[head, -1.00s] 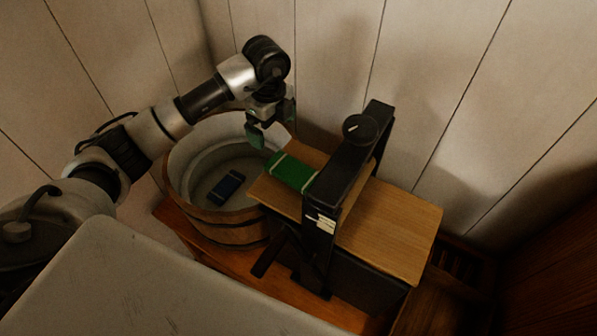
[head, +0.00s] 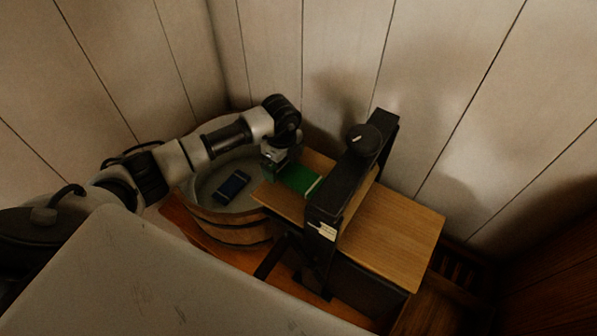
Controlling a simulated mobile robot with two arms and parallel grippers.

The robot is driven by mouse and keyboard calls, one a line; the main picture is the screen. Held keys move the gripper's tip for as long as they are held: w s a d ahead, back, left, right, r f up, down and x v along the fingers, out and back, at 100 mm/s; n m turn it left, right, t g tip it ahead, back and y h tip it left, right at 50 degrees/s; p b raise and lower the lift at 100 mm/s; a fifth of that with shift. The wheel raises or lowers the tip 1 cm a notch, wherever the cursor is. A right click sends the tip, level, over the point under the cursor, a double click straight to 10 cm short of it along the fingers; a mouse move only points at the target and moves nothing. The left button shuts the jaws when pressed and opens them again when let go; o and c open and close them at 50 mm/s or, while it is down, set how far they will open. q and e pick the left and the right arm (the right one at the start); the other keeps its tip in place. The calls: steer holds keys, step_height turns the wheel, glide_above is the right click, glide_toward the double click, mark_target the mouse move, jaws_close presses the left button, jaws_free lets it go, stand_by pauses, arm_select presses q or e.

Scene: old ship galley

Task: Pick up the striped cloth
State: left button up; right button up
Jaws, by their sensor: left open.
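The striped cloth (head: 299,180) looks like a flat green folded piece with a pale stripe near its right end. It lies on the left part of a wooden board, beside a black upright frame. My left gripper (head: 277,170) is open at the cloth's left end, with its fingers low around or just over that end. The gripper hides the cloth's left end, and I cannot tell whether the fingers touch it. My right gripper is out of view.
A black frame with a round knob (head: 363,139) stands across the wooden board (head: 392,232), close right of the cloth. A wooden tub (head: 233,232) on the left holds a dark blue item with pale bands (head: 232,186). Panelled walls close off the back. The board's right part is clear.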

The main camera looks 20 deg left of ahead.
arm_select(q)
steer(key=shift+f, duration=0.45)
steer(key=shift+c, duration=0.5)
steer(key=c, duration=1)
steer(key=shift+r, duration=0.15)
